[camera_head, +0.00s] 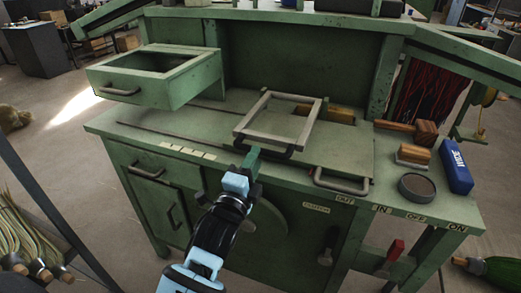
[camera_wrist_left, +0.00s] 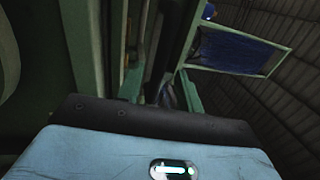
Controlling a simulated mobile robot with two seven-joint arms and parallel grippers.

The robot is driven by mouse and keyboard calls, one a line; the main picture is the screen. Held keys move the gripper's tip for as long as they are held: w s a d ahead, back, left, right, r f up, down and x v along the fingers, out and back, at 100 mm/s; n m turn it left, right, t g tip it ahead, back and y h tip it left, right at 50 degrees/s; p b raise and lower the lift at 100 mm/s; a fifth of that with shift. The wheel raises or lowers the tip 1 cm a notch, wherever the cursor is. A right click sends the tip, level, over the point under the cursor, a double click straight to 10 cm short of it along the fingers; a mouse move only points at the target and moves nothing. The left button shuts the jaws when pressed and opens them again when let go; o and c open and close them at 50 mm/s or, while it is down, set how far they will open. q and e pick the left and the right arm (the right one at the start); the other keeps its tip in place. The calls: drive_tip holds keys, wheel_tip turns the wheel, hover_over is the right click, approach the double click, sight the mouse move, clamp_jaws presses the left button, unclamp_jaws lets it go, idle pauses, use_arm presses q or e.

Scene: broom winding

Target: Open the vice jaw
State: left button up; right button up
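The vice jaw looks to be the pale green square frame (camera_head: 301,123) on the workbench top, tilted up with a gap under it. A black bar handle (camera_head: 275,155) runs along its front edge. My left gripper (camera_head: 251,160) is at the left end of this handle, its fingertips close to or touching it. In the left wrist view the fingers (camera_wrist_left: 162,88) stand on either side of a dark bar; whether they press on it cannot be told. My right gripper is not in view.
A grey handle (camera_head: 341,183) lies right of the frame on the bench's front edge. Further right are a round dark tin (camera_head: 416,187), wooden brushes (camera_head: 413,155) and a blue box (camera_head: 456,168). An open drawer box (camera_head: 160,83) juts out at upper left.

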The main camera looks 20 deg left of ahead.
use_arm(q)
drive_tip(key=shift+w+d+r, duration=0.1)
drive_tip(key=shift+w+r, duration=0.1)
drive_tip(key=shift+w, duration=0.85)
drive_tip(key=shift+w+r, duration=0.2)
drive_tip(key=shift+w, duration=0.85)
clamp_jaws()
